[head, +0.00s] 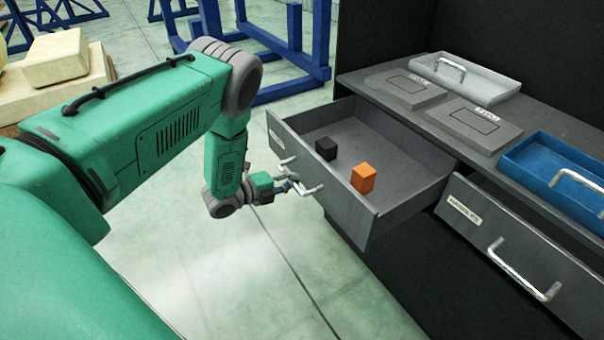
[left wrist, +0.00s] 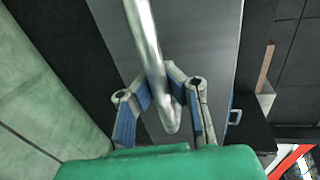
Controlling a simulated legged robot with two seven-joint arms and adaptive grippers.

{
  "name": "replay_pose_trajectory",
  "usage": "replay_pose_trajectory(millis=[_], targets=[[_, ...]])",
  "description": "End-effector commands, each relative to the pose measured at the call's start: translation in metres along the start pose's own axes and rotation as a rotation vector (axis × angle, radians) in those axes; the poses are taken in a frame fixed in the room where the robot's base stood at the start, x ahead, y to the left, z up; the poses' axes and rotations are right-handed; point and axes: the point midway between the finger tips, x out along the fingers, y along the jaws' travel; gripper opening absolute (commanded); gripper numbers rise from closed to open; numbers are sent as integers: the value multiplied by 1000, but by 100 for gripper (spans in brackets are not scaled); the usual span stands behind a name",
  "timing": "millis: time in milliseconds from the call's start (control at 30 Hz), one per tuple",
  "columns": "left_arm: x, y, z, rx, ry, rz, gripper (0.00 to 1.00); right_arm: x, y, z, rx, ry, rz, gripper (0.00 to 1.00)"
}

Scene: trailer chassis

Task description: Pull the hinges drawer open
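The left drawer (head: 345,213) of the grey cabinet stands well pulled out. Its label is not readable here, so I cannot confirm it is the hinges drawer. A black cube (head: 326,149) and an orange block (head: 363,178) lie inside it. My left gripper (head: 290,186) is at the metal handle (head: 312,190) on its front. In the left wrist view, the handle bar (left wrist: 148,45) runs between the blue-padded fingers of that gripper (left wrist: 166,92), which appear closed around it. My right gripper is not in view.
A second drawer (head: 500,245) with a label and handle is slightly open to the right. On the cabinet top (head: 375,75) are a grey tray (head: 490,82), flat grey plates and a blue tray (head: 530,150). Blue frames stand behind. The floor before the drawer is clear.

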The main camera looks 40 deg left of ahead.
Motion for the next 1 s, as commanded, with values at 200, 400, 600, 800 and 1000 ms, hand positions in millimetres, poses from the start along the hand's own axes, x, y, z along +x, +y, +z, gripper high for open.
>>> replay_pose_trajectory(millis=[200, 400, 600, 800, 1000], targets=[[-8, 0, 5, 5, -10, -2, 0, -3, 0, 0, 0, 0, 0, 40], [-9, 0, 5, 6, -10, -3, 0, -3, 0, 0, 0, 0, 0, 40], [-9, 0, 5, 5, -10, -4, 9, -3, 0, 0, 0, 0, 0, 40], [-8, 0, 2, 3, -5, -4, 34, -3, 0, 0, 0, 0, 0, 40], [-8, 0, 0, 2, -2, -3, 34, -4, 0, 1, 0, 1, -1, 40]])
